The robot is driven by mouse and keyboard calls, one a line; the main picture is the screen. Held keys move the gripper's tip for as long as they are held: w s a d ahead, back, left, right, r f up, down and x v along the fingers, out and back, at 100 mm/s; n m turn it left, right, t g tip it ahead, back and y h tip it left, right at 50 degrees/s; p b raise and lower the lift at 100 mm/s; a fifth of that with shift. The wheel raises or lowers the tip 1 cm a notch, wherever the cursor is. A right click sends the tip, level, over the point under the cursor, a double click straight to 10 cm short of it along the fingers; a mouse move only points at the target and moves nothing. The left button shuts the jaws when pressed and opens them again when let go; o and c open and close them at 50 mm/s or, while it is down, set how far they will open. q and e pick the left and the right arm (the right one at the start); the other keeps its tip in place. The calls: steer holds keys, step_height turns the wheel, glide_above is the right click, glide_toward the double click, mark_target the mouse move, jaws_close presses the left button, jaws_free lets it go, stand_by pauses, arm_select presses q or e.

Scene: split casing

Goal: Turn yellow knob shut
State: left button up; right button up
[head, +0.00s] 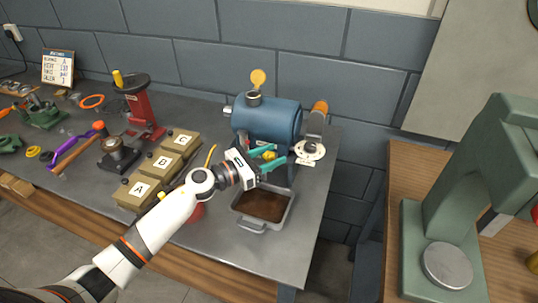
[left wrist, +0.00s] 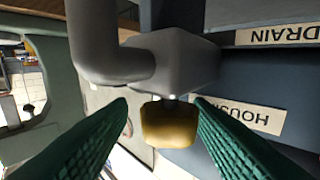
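The yellow knob (left wrist: 170,124) sits on the end of a grey valve body (left wrist: 175,62) with a bent pipe, in front of a blue housing. In the head view the knob (head: 268,155) shows small at the front of the blue tank (head: 268,118). My left gripper (head: 273,153) is open, with its green fingers on either side of the knob. In the left wrist view the left gripper (left wrist: 161,103) has a gap to the knob on the left; the right finger looks very close, and I cannot tell if it touches. My right gripper is not in view.
A metal pan (head: 250,225) of brown liquid stands below the tank. Boxes A, B and C (head: 163,163) stand to the left, with a red stand (head: 143,105) behind. Labels reading DRAIN (left wrist: 278,35) and HOUS… (left wrist: 240,115) are on the housing. A green press (head: 470,190) stands right.

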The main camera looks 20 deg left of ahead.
arm_select(q)
steer(key=shift+w+a+r, duration=0.15)
steer(key=shift+w+a, duration=0.05)
